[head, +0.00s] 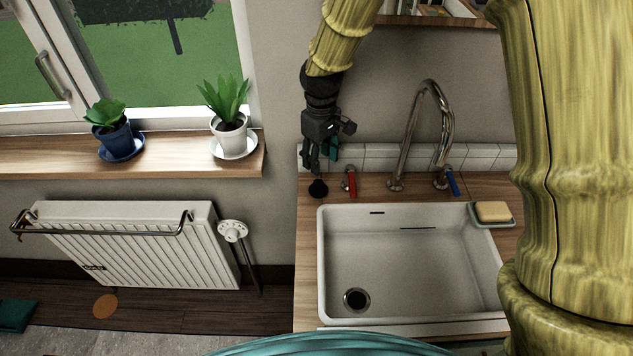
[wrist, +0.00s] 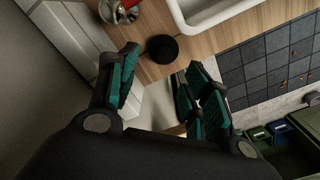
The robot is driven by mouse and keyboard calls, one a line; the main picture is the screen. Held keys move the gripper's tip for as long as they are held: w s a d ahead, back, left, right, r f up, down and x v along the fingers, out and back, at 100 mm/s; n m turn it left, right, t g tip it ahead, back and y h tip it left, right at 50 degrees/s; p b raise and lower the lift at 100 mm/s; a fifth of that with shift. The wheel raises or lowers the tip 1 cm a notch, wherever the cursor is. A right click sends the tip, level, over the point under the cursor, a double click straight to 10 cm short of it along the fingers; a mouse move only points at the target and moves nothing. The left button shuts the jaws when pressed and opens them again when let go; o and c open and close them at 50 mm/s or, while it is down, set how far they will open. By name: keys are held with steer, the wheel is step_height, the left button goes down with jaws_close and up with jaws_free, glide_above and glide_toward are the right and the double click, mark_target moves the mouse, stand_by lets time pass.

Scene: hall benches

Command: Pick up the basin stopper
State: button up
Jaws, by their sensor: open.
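The basin stopper (head: 318,188) is a small black round piece on the wooden counter, left of the sink and near the red-handled tap. In the wrist view the stopper (wrist: 162,48) lies on the wood beyond my fingertips, roughly between them. My gripper (head: 320,165) hangs just above the stopper in the head view, fingers pointing down. In the wrist view my gripper (wrist: 160,82) has its green-padded fingers spread apart with nothing between them. The stopper appears apart from the fingers.
The white sink (head: 410,215) is right of the stopper. The red tap handle (head: 351,182) stands close beside it, and the tall curved faucet (head: 402,140) further right. A soap dish (head: 505,222) holds yellow soap (head: 493,211). White tiles (head: 380,157) line the wall behind.

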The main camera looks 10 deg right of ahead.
mark_target(318, 182)
step_height(318, 182, down, 4)
steer(key=shift+r+p, duration=0.15)
steer(key=shift+p, duration=0.15)
steer(key=shift+s+f+p, duration=0.1)
steer(key=shift+f+p, duration=0.2)
steer(key=shift+f, duration=0.15)
steer(key=f, duration=0.1)
steer(key=f+p, duration=0.1)
steer(key=shift+a+f, duration=0.3)
steer(key=shift+f, duration=0.05)
steer(key=shift+f+p, duration=0.3)
steer(key=shift+f, duration=0.6)
jaws_close()
